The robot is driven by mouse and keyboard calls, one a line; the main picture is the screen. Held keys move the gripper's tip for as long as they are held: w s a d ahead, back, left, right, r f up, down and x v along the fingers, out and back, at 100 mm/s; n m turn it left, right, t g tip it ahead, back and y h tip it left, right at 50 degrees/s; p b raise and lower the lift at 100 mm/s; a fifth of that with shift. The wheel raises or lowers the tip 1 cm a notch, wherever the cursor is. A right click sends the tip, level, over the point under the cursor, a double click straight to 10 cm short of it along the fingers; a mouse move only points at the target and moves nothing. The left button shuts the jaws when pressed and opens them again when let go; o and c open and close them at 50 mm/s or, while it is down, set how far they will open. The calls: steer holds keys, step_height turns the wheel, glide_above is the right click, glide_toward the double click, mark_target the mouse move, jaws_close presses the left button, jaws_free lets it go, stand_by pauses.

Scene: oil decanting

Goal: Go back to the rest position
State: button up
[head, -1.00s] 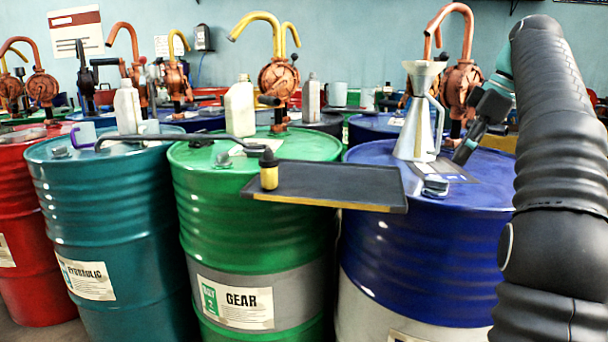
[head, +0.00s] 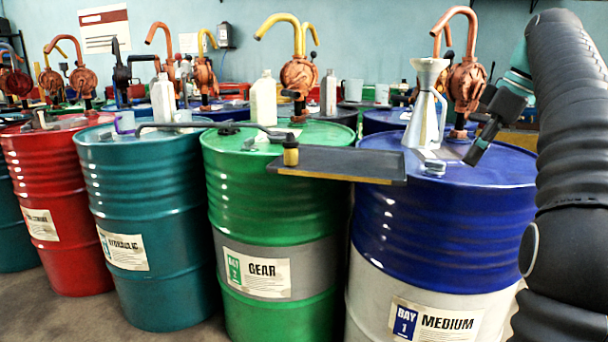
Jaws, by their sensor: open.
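My gripper (head: 476,152) is at the right, over the blue drum (head: 445,215) labelled Bay 1 Medium. It is open and empty, tilted down to the left, with its fingertips close above the drum lid. A metal funnel jug (head: 424,110) stands upright on that lid to the left of the gripper, apart from it. My arm comes in from the right edge and hides part of the drum's right side.
An orange hand pump (head: 467,85) rises behind the jug. Teal (head: 140,200) and red (head: 55,190) drums stand left.

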steer(key=s+a+f+m+t+h, duration=0.1)
steer(key=s+a+f+m, duration=0.25)
steer(key=s+a, duration=0.2)
steer(key=s+a+f+m+h, duration=0.1)
steer(key=s+a+f+m, duration=0.1)
steer(key=s+a+f, duration=0.3)
steer(key=s+a+f+m+t, duration=0.1)
steer(key=s+a+f+m, duration=0.1)
steer(key=s+f, duration=0.5)
steer(key=s+a+f+m+t+h, duration=0.1)
steer(key=s+a+f, duration=0.3)
steer(key=s+f, duration=0.4)
step_height(320, 180, down, 4)
steer(key=shift+s+a+r+m+h, duration=0.2)
steer(key=shift+s+m+h, duration=0.1)
steer(key=shift+m, duration=0.55)
